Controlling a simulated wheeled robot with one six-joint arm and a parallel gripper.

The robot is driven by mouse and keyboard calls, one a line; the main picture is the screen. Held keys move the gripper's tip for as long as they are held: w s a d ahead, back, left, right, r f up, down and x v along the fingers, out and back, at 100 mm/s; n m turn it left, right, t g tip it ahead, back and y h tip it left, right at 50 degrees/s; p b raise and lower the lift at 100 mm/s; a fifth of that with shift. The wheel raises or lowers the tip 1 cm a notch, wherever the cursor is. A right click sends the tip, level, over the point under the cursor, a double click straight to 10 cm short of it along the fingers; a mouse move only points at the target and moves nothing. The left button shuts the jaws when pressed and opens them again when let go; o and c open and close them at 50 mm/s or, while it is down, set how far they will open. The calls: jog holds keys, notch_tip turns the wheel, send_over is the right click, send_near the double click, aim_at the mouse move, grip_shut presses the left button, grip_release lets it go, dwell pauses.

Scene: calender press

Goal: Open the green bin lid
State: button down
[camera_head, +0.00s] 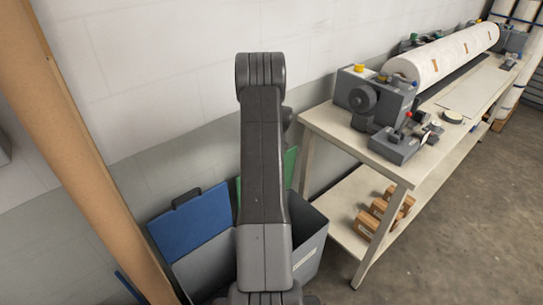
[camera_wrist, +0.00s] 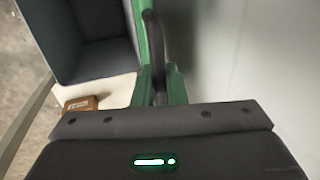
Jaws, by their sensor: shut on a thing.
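The green lid (camera_head: 290,168) stands raised, roughly upright, at the back of its grey bin (camera_head: 314,246), partly hidden behind my arm in the head view. In the wrist view the lid (camera_wrist: 179,88) shows as a green edge with a dark curved handle (camera_wrist: 155,40) beside it. The open inside of a grey bin (camera_wrist: 88,40) shows at upper left there. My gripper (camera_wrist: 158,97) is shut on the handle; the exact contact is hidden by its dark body. In the head view the gripper is hidden behind my arm.
A blue lid (camera_head: 192,222) stands tilted up on the bin to the left. A bench (camera_head: 322,122) with the press and a white roll (camera_head: 445,55) stands at right. Small brown boxes (camera_head: 369,222) are on its lower shelf. A brown post (camera_head: 85,150) rises at left. Floor at right is clear.

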jog(key=c, duration=1.6)
grip_release()
jog(key=b+v, duration=0.2)
jog(key=v, duration=1.1)
jog(key=shift+r, duration=0.4)
jog(key=shift+f, duration=0.1)
jog(key=p+x, duration=0.2)
jog(key=x, duration=1.1)
jog(key=shift+f, duration=0.3)
jog(key=shift+s+d, duration=0.1)
jog(key=shift+r, duration=0.1)
